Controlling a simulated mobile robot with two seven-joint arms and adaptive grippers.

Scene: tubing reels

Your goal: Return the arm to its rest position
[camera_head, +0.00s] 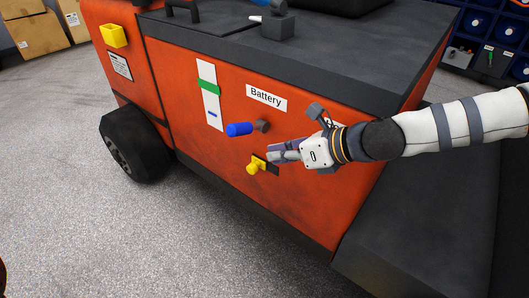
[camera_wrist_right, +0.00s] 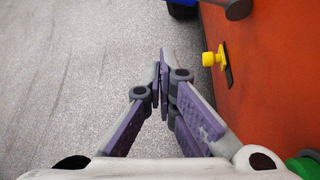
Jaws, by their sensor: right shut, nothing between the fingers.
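My right gripper (camera_head: 276,151) is in front of the orange side panel of a vehicle, close to a yellow knob (camera_head: 255,165) on a dark plate. In the right wrist view the fingers of the gripper (camera_wrist_right: 163,72) are shut with nothing between them. The yellow knob (camera_wrist_right: 213,58) is to the right of the fingertips there, apart from them. My right arm (camera_head: 440,127) reaches in from the right edge of the head view. My left gripper is not in view.
A blue handle (camera_head: 239,130) sticks out above the yellow knob, below the Battery label (camera_head: 266,97). A white strip with a green slider (camera_head: 208,86) is to its left. The vehicle's wheel (camera_head: 135,145) stands at left. Grey floor (camera_head: 130,235) is clear. Shelves with blue reels (camera_head: 479,22) stand at back right.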

